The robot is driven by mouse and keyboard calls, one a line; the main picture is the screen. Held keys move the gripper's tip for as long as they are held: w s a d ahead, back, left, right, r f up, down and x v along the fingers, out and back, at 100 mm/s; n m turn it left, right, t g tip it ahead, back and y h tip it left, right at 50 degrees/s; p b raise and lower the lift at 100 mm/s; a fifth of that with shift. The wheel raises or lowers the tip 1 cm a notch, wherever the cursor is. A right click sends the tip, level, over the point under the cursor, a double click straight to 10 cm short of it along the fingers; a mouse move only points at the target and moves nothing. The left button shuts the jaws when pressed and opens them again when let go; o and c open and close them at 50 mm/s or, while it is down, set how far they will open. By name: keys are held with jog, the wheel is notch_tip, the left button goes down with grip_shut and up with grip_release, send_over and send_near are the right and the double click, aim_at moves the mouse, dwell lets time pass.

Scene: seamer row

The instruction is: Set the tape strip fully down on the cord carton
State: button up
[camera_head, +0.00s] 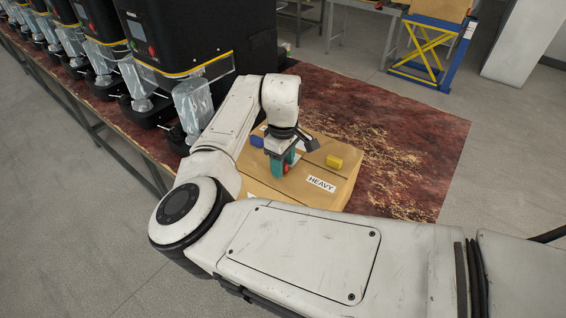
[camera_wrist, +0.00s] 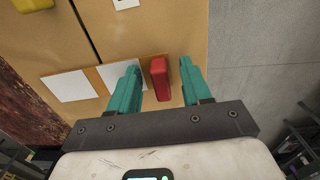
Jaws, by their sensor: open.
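The cord carton (camera_head: 335,201) is a tan box on the red-brown worktop, with a dark seam across its top. It also fills much of the wrist view (camera_wrist: 190,25). A red block (camera_wrist: 160,78) stands on the carton between my gripper's (camera_wrist: 159,64) two teal fingers. The fingers are open, with gaps on both sides of the block. A tan band (camera_wrist: 105,66) beside the red block, along the white labels, looks like the tape strip; I cannot tell if it lies fully flat. In the head view my gripper (camera_head: 280,165) points down over the carton and hides part of its top.
Black machines (camera_head: 195,30) line the left side. The worktop (camera_head: 400,125) is clear to the right.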

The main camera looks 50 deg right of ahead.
notch_tip(320, 180, up, 12)
jog(key=b, duration=0.2)
